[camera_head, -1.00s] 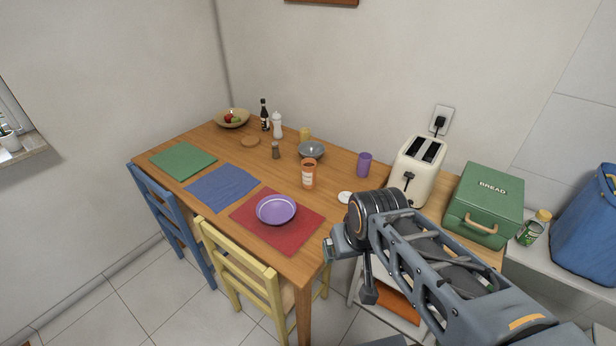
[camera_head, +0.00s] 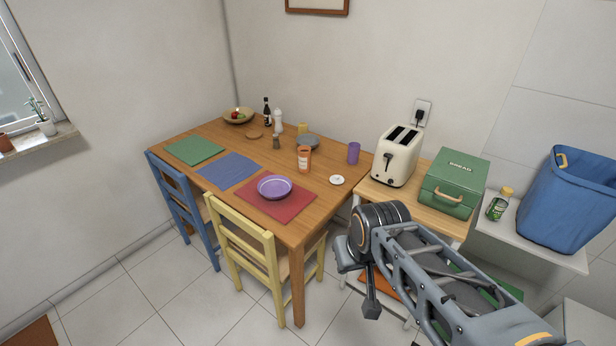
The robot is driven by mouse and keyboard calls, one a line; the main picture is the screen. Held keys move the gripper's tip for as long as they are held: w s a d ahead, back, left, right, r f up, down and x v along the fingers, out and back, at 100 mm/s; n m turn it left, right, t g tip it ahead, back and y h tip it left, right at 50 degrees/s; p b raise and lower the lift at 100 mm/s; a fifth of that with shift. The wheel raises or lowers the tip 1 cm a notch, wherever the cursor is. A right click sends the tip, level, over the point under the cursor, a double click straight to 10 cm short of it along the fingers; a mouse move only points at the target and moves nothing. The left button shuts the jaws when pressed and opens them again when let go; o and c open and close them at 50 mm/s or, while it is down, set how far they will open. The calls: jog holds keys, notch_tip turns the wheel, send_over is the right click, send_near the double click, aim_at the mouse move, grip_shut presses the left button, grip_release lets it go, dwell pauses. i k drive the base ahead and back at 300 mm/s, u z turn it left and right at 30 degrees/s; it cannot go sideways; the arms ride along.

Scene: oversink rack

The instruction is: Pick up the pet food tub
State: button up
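No label in view can be read as pet food. An orange tub with a white label (camera_head: 304,158) stands upright on the wooden table, behind the red placemat. A green jar with a yellowish lid (camera_head: 498,204) stands on the white ledge at the right. I cannot tell whether either is the pet food tub. My gripper (camera_head: 371,304) is partly in view at the end of my arm, low and in front of the toaster stand, apart from both. Its fingers are mostly hidden, so its opening does not show.
A white disc (camera_head: 337,180) lies on the table (camera_head: 325,198) near the orange tub. A purple cup (camera_head: 353,153), grey bowl (camera_head: 307,141) and purple bowl (camera_head: 274,187) stand nearby. Yellow (camera_head: 245,245) and blue (camera_head: 182,205) chairs line the front. A toaster (camera_head: 397,157) and bread box (camera_head: 453,184) stand right.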

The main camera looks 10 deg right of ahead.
aim_at(304, 160)
jog(key=z, duration=0.3)
jog(key=k, duration=0.35)
jog(key=u, duration=1.8)
jog(key=i, duration=2)
jog(key=z, duration=1)
jog(key=i, duration=0.75)
jog(key=z, duration=0.75)
